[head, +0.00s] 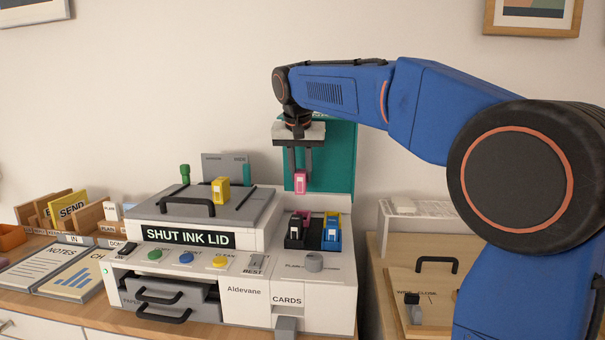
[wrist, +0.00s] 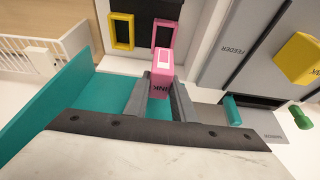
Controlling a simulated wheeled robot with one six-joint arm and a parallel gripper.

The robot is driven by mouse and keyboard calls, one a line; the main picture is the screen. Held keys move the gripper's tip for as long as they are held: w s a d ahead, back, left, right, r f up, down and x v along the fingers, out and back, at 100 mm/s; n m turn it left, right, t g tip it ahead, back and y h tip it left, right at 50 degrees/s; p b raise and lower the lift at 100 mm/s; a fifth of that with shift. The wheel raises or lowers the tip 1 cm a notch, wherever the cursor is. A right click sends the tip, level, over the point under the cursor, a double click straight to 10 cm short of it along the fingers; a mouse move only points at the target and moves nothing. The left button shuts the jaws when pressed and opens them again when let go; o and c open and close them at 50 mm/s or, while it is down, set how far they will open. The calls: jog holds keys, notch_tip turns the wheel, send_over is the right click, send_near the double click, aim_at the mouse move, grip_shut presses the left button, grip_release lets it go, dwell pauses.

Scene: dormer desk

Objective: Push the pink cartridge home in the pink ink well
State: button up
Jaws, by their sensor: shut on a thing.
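My gripper (head: 301,170) is shut on the pink cartridge (head: 300,183), which hangs upright in the air above the ink bay of the printer. In the wrist view the pink cartridge (wrist: 165,80) sits between the two fingers, its white label and dark lettering showing. The pink ink well (wrist: 166,36) shows there as a pink frame beyond the cartridge, apart from it and partly hidden by it. In the head view the pink well's rim is small and mostly hidden behind a cartridge in front.
The yellow well (wrist: 121,32) is beside the pink one and looks empty. A black and a blue cartridge (head: 331,234) stand in the front wells. The teal ink lid (head: 335,165) stands open behind. A yellow cartridge (head: 220,190) rests on the grey feeder lid at left.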

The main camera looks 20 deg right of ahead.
aim_at(301, 192)
jog(key=shift+f, duration=0.1)
jog(key=shift+f, duration=2.8)
jog(key=shift+f, duration=1.6)
jog(key=o, duration=1.1)
jog(key=shift+o, duration=0.2)
jog(key=v, duration=1.7)
jog(key=shift+s, duration=0.2)
jog(key=shift+r, duration=0.1)
